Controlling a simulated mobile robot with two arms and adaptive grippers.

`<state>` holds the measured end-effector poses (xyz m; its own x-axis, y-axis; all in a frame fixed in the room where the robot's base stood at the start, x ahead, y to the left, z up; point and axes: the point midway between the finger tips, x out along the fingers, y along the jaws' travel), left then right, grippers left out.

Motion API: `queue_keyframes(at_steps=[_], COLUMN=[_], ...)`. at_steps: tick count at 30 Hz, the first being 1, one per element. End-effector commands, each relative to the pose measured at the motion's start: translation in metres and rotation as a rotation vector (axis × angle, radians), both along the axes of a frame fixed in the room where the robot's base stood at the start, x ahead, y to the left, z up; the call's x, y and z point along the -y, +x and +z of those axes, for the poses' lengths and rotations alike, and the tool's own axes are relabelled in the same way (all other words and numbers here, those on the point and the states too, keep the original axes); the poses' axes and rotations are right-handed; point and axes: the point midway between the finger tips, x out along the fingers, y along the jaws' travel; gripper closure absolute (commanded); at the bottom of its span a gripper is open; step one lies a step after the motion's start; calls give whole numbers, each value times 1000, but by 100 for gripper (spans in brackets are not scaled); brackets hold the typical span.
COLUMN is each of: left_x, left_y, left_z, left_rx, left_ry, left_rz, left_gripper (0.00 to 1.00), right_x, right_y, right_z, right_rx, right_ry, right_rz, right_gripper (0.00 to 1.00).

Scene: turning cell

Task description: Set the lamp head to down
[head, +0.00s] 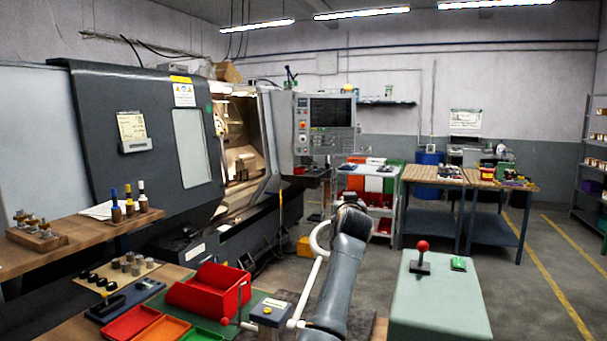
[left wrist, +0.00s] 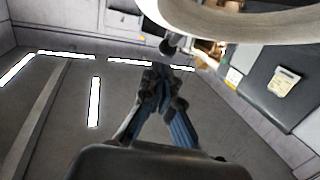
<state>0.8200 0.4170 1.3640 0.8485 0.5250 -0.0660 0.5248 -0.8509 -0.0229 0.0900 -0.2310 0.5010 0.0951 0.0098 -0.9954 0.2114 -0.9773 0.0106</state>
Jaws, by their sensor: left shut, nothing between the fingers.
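The lamp shows in the head view as a pale ring-shaped lamp head (head: 314,240) on a white arm (head: 309,285). Part of the ring is hidden behind my grey left arm. In the left wrist view the lamp head (left wrist: 250,22) is a large cream ring crossing the top right, close to the camera. A small dark knob (left wrist: 167,46) shows beneath its edge. My left gripper (left wrist: 157,80) is shut and empty, its fingertips just below the knob in that view. I cannot tell whether they touch it. In the head view its fingers cannot be made out. My right gripper is not in view.
A green cabinet (head: 435,300) with a red-knobbed lever (head: 421,250) stands at right. The lathe (head: 140,180) is behind; open floor lies right.

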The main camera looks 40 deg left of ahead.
Motion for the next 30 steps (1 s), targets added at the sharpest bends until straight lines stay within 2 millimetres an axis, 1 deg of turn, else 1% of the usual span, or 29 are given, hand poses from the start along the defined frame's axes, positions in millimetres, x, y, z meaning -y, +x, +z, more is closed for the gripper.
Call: queue_keyframes(at_steps=[1, 4, 6, 10, 21, 24, 30], left_x=[-2, -5, -7, -8, -10, -10, -10], left_y=[9, 19, 24, 31, 39, 40, 41], left_z=[-14, -39, -51, -69, -100, -106, -112], left_rx=[-52, -117, -112, -110, -290, -322, -353], left_ry=[-13, -26, -24, -24, -70, -76, -84], left_rz=[0, 1, 1, 0, 1, 1, 0], left_gripper=[100, 100, 100, 100, 100, 100, 100], right_x=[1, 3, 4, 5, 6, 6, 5], right_y=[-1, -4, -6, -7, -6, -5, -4], right_z=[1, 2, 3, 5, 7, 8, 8], right_rx=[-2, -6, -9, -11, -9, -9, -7], right_ry=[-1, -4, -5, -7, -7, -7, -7], right_rz=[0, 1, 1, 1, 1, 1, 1], right_gripper=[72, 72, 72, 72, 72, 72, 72])
